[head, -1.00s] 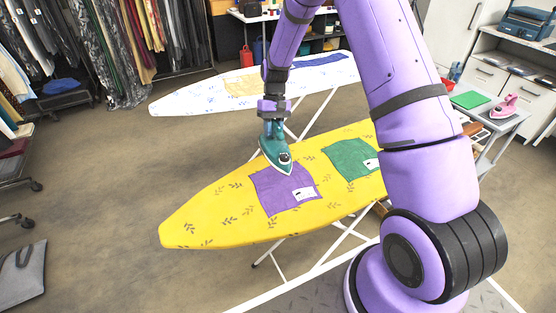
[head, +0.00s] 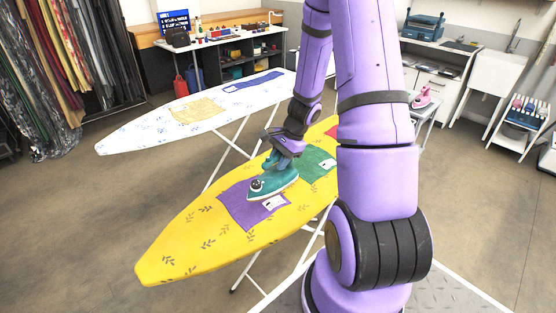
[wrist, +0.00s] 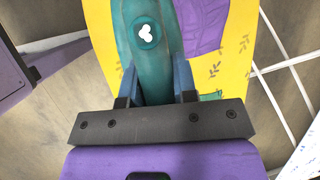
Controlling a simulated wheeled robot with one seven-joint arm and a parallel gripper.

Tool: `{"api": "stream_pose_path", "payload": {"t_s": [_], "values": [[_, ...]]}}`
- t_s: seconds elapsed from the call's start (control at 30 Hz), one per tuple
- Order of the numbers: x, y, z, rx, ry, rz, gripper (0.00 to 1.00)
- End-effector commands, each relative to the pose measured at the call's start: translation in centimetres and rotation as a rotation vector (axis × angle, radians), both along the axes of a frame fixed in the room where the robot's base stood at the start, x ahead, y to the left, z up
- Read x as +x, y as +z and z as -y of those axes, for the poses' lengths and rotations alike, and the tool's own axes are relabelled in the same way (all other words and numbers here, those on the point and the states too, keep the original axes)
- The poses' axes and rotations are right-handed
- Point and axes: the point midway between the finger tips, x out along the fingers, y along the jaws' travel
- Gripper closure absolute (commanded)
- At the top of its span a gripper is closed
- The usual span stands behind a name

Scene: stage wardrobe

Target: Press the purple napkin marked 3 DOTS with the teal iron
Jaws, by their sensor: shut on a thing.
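The purple napkin (head: 236,211) lies flat on the yellow ironing board (head: 180,248); it also shows in the wrist view (wrist: 196,24). Its white label (head: 275,203) is too small to read. My gripper (head: 281,163) is shut on the teal iron (head: 277,187), which is over the far right part of the napkin. I cannot tell whether its sole touches the cloth. In the wrist view the fingers (wrist: 158,88) flank the iron (wrist: 148,65), with a white three-lobed mark on its round dial. The iron hides part of the napkin.
A green napkin (head: 318,163) lies just right of the purple one, with a red cloth (head: 331,131) beyond. A white ironing board (head: 140,135) with a tan and a blue cloth stands behind. A pink iron (head: 422,98) sits on a side table. The yellow board's left end is clear.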

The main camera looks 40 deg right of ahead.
Motion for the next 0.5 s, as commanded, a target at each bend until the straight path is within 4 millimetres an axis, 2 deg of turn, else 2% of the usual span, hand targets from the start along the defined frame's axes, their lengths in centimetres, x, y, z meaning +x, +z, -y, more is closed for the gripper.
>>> {"api": "stream_pose_path", "payload": {"t_s": [0.5], "values": [[0.0, -5.1, 0.0, 0.002, 0.000, -0.001, 1.00]]}}
